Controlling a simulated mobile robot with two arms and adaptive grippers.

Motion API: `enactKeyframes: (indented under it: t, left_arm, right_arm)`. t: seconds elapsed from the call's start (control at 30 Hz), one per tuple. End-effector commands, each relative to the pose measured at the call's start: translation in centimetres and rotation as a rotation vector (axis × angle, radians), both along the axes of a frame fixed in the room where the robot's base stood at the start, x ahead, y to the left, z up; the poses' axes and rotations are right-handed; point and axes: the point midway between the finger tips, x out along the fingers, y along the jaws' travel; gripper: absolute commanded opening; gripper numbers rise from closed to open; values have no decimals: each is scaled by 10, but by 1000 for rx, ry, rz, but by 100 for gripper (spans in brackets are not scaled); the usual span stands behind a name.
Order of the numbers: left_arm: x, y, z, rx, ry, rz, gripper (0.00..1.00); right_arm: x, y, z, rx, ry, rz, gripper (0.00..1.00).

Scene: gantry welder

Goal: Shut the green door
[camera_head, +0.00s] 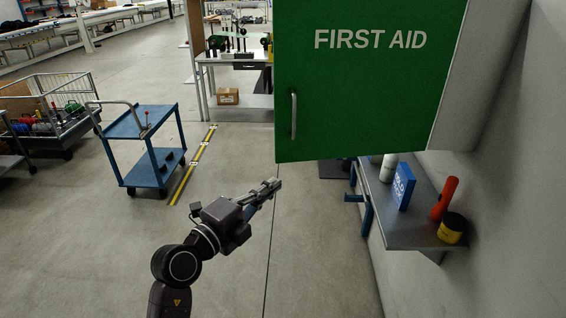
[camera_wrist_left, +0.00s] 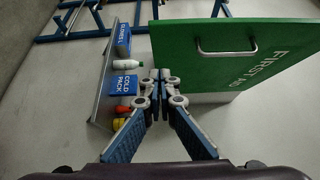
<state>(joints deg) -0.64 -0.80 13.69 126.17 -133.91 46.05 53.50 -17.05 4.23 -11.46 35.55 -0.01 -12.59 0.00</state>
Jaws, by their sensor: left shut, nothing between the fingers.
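The green door (camera_head: 365,90) with the words FIRST AID fills the upper right of the head view. It juts out from the wall on the right and looks open; its exact angle is hard to tell. Its metal handle (camera_head: 293,115) is near its left edge. Pale cabinet surface (camera_head: 480,75) shows to its right. My left gripper (camera_head: 276,184) is shut and empty, just below the door's lower left corner in the picture. In the left wrist view the door (camera_wrist_left: 240,70) is right of the closed fingertips (camera_wrist_left: 159,75), with its handle (camera_wrist_left: 227,52). My right gripper is not seen.
A grey wall shelf (camera_head: 400,228) below the door holds a blue box (camera_head: 403,186), a red flashlight-like item (camera_head: 445,199), a yellow-and-black roll (camera_head: 452,228) and a white bottle (camera_head: 388,167). A blue cart (camera_head: 142,125) stands left. Floor around my left arm is clear.

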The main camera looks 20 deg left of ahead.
Motion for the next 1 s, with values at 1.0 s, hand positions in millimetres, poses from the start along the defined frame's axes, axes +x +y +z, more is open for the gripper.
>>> enactKeyframes:
  t: [1.0]
  left_arm:
    - [99,-2,-1,0,0,1,0]
  right_arm:
    - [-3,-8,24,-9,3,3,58]
